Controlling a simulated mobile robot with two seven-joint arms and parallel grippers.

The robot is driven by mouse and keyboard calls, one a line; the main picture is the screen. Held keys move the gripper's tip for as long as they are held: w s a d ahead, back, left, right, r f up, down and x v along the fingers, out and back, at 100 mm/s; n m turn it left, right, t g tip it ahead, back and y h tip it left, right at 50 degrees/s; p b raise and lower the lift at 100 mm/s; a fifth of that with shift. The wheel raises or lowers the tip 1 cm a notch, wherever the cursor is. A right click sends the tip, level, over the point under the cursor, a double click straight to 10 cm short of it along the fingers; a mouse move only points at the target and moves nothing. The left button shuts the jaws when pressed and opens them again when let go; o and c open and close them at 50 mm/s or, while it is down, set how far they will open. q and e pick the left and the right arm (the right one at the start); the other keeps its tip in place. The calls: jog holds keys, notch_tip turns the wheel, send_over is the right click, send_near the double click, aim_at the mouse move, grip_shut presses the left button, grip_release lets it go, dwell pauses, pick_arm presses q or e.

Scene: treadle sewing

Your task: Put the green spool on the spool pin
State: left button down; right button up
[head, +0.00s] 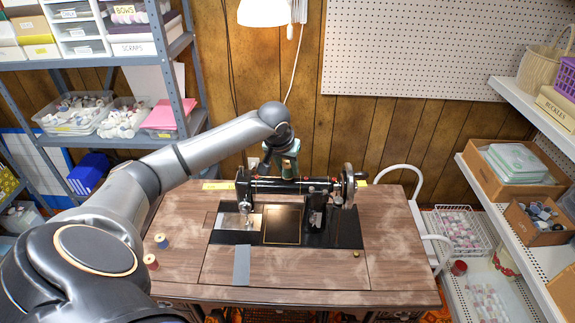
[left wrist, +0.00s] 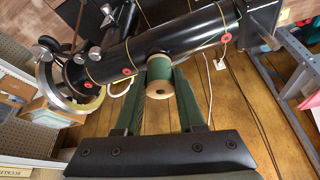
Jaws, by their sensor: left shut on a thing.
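The green spool (left wrist: 158,72), with pale wooden ends, is held between the green fingers of my left gripper (left wrist: 160,92) in the left wrist view. In the head view this gripper (head: 284,166) is just behind the arm of the black sewing machine (head: 292,186), at about the middle of its length. In the wrist view the spool overlaps the machine arm (left wrist: 185,42); whether they touch I cannot tell. Small red discs (left wrist: 127,71) sit on the machine arm, one either side of the spool. I cannot make out the spool pin clearly. My right gripper is not in view.
A blue spool (head: 161,240) and a red spool (head: 151,261) stand at the left of the wooden table (head: 310,278). The handwheel (head: 348,186) is at the machine's right end. A lamp (head: 264,12) hangs above. Shelves stand on both sides.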

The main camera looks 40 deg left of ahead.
pick_arm(q)
jog(key=shift+c, duration=2.2)
grip_release()
jog(key=v, duration=1.2)
jog(key=shift+r, duration=0.3)
